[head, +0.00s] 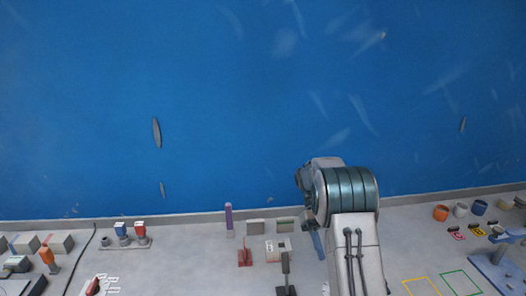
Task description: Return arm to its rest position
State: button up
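My arm rises from the bottom edge right of the middle, with a grey link and a dark teal banded joint at its upper end. A grey rounded part of my arm shows at the joint's upper left. My gripper's fingers cannot be made out; they are out of view or hidden behind the arm. The arm covers part of the table (195,272) behind it.
A blue wall (240,110) stands behind. A purple post (229,218) and red part (245,252) stand mid-table. Cups (460,210) and a blue stand (497,262) are at right.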

jog(key=s+a+r+m+t, duration=0.1)
jog(key=s+a+r+t, duration=0.2)
jog(key=s+r+t, duration=0.5)
jog(key=s+a+m+t+y, duration=0.1)
jog(key=s+a+t, duration=0.1)
jog(key=s, duration=0.4)
jog(key=s+a+m+t+b, duration=0.1)
jog(key=s+a+t, duration=0.1)
jog(key=s+t, duration=0.2)
jog(key=s, duration=0.3)
jog(key=shift+f+t+y, duration=0.4)
